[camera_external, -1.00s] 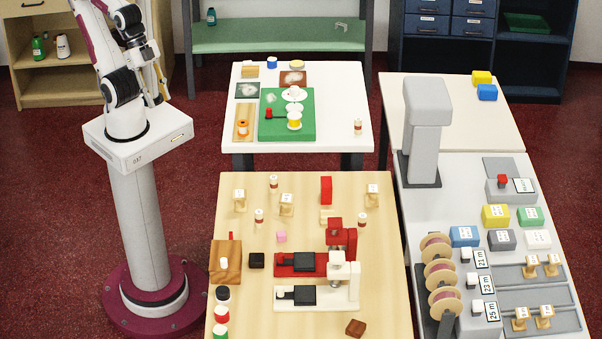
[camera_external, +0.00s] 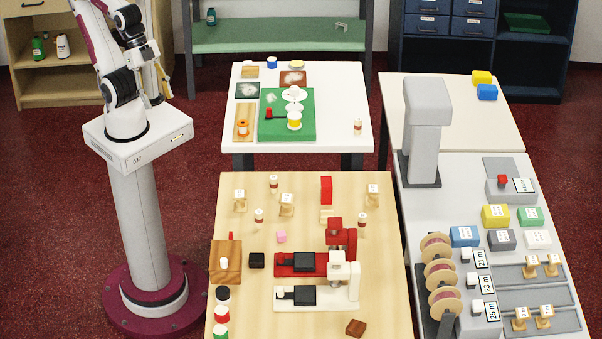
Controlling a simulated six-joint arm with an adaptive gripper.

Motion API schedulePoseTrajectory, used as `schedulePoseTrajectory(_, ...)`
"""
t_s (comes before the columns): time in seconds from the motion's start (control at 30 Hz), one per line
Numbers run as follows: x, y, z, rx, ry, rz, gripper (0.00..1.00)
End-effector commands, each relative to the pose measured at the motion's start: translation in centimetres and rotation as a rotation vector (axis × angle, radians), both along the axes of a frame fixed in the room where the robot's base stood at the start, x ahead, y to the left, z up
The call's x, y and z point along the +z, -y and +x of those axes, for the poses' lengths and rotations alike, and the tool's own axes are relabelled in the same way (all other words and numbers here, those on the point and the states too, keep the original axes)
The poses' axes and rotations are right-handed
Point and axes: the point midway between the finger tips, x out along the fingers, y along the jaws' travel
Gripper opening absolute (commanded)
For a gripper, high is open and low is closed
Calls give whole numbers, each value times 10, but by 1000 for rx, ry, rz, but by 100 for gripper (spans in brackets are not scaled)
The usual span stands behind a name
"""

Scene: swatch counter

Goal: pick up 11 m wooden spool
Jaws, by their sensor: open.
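Small wooden spools with white labels stand on the light wooden table: one at the left (camera_external: 240,201), one beside it (camera_external: 287,205) and one at the right (camera_external: 373,195). More wooden spools stand on the right counter's grey strips, a rear pair (camera_external: 530,267) (camera_external: 551,265) and a front pair (camera_external: 520,319) (camera_external: 544,317). The label writing is too small to read, so I cannot tell which is 11 m. My gripper (camera_external: 161,88) hangs beside my folded arm at the upper left, open and empty, far from every spool.
A red press (camera_external: 295,264) and a white press (camera_external: 300,303) stand on the wooden table (camera_external: 385,275). Red-and-white spools stand around it. A tall grey machine (camera_external: 427,120) and a rack of large reels (camera_external: 440,275) stand on the right counter. A white table (camera_external: 340,95) is behind.

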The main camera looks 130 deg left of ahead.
Motion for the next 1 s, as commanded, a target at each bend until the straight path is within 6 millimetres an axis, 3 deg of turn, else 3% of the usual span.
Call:
schedulePoseTrajectory(0.47, 0, 4, 8, -2, 8, -15, 49)
schedulePoseTrajectory(0.67, 0, 20, 36, -4, 36, -67, 49)
schedulePoseTrajectory(1.0, -5, 57, 108, 26, 114, -198, 49)
